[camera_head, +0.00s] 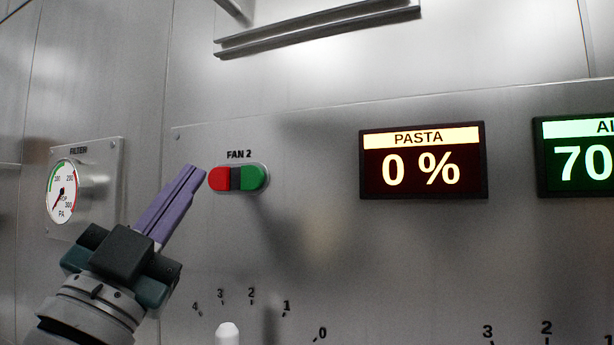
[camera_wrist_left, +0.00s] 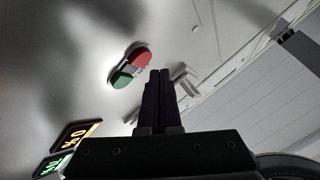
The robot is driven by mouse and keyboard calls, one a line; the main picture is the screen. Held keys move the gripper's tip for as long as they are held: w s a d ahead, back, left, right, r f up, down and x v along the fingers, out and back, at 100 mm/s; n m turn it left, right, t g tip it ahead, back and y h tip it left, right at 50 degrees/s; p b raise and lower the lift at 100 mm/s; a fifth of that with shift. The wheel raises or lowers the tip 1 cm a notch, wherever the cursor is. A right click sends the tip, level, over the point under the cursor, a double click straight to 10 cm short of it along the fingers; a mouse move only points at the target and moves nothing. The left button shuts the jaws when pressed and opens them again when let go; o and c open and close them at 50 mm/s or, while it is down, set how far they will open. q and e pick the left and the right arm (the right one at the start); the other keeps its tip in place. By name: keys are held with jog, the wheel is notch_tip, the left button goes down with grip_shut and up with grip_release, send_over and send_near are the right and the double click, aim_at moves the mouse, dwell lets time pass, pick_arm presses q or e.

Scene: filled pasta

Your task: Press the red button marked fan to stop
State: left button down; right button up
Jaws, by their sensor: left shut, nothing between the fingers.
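The red button (camera_head: 219,179) is the left half of a red and green push-button pair under the label "FAN 2" on a steel panel. The green button (camera_head: 254,178) is its right half, with a dark strip between them. My left gripper (camera_head: 198,172) is shut and empty, its purple fingertips just left of the red button in the head view. In the left wrist view the fingers (camera_wrist_left: 160,75) point toward the panel, beside the red button (camera_wrist_left: 140,56), with the green button (camera_wrist_left: 122,79) farther off. I cannot tell whether the tips touch the panel. My right gripper is not in view.
A pressure gauge (camera_head: 62,192) marked "FILTER" is at the left. A display (camera_head: 423,161) reads "PASTA 0 %", and a green display (camera_head: 580,160) shows 70. A white knob (camera_head: 228,333) with a numbered scale is below. A metal rail (camera_head: 320,28) runs above.

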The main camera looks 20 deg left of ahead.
pick_arm(q)
jog(key=shift+s+a+p, duration=0.15)
jog(key=shift+s+p, duration=0.65)
jog(key=shift+s, duration=1.35)
